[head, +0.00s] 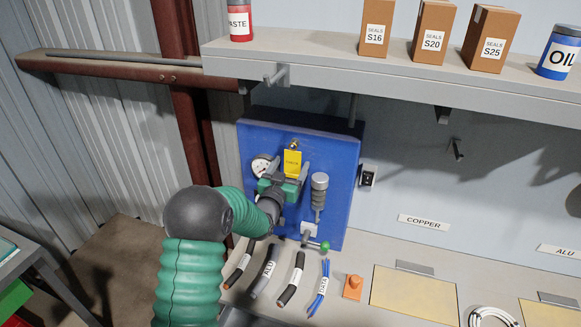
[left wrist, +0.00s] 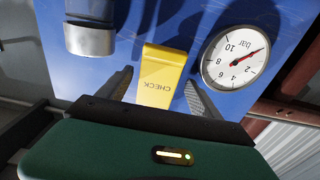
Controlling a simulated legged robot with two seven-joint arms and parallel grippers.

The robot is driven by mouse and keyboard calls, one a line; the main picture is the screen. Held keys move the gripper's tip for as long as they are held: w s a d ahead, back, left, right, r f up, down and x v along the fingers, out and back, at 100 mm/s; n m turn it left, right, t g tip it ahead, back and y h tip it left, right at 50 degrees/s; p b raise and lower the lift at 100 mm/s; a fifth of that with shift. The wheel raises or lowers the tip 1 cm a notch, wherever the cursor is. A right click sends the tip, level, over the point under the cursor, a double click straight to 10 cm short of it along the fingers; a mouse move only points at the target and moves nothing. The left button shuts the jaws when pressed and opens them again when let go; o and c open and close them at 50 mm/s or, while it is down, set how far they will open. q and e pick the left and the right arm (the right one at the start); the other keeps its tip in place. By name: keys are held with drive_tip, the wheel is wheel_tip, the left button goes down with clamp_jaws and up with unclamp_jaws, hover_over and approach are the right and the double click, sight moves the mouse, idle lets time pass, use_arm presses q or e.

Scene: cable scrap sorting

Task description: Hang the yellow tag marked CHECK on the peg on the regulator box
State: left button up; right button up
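The yellow CHECK tag (head: 292,163) is upright against the front of the blue regulator box (head: 340,170), just below a small brass-coloured peg (head: 294,145). It appears to hang there, but the contact at its top is too small to tell. My left gripper (head: 291,172) is at the box, with its fingers on either side of the tag. In the left wrist view, the tag (left wrist: 163,80) lies between the fingers of my left gripper (left wrist: 160,82), with blue gaps showing on both sides. The fingers are open. The peg is not clear in that view. My right gripper is not in view.
A pressure gauge (left wrist: 236,55) is beside the tag, and a grey cylinder (head: 319,190) stands on the box's right part. A shelf (head: 330,68) with cartons overhangs the box. Several cable pieces (head: 291,280) and an orange block (head: 353,287) lie on the bench below.

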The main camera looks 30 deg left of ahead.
use_arm(q)
drive_tip(key=shift+d, duration=0.1)
drive_tip(key=shift+d, duration=0.1)
drive_tip(key=r+b+v, duration=0.1)
drive_tip(key=b+v, duration=0.3)
drive_tip(key=v, duration=1.3)
drive_tip(key=s+d+f+m+g+h, duration=0.1)
drive_tip(key=s+d+f+g+h, duration=0.15)
drive_tip(key=d+f+g, duration=0.75)
drive_tip(key=s+d+f+m+g+h, duration=0.1)
drive_tip(key=s+d+f+g, duration=0.1)
drive_tip(key=s+d+f, duration=0.2)
drive_tip(key=s+d+f+g, duration=0.3)
drive_tip(key=s+d+f, duration=0.1)
drive_tip(key=s, duration=0.7)
drive_tip(key=shift+s+d+f+m+g+h, duration=0.2)
drive_tip(key=shift+s+f+m+g+h, duration=0.1)
drive_tip(key=shift+s+f+m+h, duration=0.15)
drive_tip(key=shift+w+a, duration=0.15)
